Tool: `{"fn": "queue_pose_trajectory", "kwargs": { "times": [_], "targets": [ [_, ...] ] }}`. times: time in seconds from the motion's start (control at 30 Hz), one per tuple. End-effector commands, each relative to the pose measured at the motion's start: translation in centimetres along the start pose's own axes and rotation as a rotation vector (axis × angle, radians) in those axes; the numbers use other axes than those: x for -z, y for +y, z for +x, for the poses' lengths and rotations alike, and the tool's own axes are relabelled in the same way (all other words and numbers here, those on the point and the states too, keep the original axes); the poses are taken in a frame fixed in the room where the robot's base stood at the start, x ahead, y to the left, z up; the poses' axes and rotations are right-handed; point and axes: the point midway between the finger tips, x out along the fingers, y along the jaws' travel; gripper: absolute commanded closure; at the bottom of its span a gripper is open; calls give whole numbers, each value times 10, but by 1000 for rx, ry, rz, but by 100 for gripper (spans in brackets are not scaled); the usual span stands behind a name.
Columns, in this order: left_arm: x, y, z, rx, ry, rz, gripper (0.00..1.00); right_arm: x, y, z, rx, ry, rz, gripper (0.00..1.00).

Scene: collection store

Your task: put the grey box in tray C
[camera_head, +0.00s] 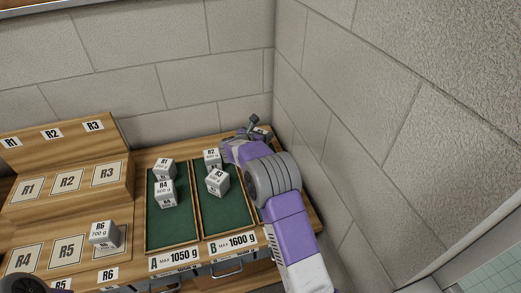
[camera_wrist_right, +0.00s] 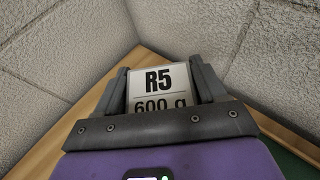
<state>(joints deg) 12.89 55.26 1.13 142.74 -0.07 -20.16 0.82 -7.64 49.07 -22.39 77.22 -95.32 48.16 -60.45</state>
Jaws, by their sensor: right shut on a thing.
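My right gripper (camera_head: 255,124) is at the back right corner of the table. In the right wrist view, the right gripper (camera_wrist_right: 162,85) is shut on the grey box (camera_wrist_right: 160,88), labelled R5, 600 g. In the head view the box is mostly hidden by the gripper and arm. I cannot tell whether it touches the surface below. Tray C is not readable; my right arm covers the area right of tray B. A green strip (camera_wrist_right: 290,157) shows at lower right in the wrist view. My left gripper is not in view.
Tray A (camera_head: 172,227) holds boxes R1 (camera_head: 165,168) and R4 (camera_head: 165,193). Tray B (camera_head: 224,222) holds boxes R2 (camera_head: 212,158) and R3 (camera_head: 217,182). Box R6 (camera_head: 103,234) stands on the stepped wooden stand (camera_head: 70,215) at left. Block walls close the back and right.

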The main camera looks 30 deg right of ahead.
Motion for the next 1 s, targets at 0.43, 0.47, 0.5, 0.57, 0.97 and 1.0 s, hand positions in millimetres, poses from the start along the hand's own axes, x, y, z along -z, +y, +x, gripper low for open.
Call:
{"fn": "queue_pose_trajectory", "kwargs": {
  "times": [0.43,0.47,0.5,0.57,0.97,1.0],
  "targets": [
    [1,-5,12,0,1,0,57,45,0,19,-1,-5,1,95],
    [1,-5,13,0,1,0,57,46,0,20,-1,-5,1,95],
    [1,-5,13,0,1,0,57,47,0,20,-1,-5,3,95],
    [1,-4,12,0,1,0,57,46,0,20,-1,-6,4,95],
    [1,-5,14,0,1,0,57,52,0,21,-1,0,1,14],
    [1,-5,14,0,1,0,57,52,0,21,-1,0,1,8]
  ]
}}
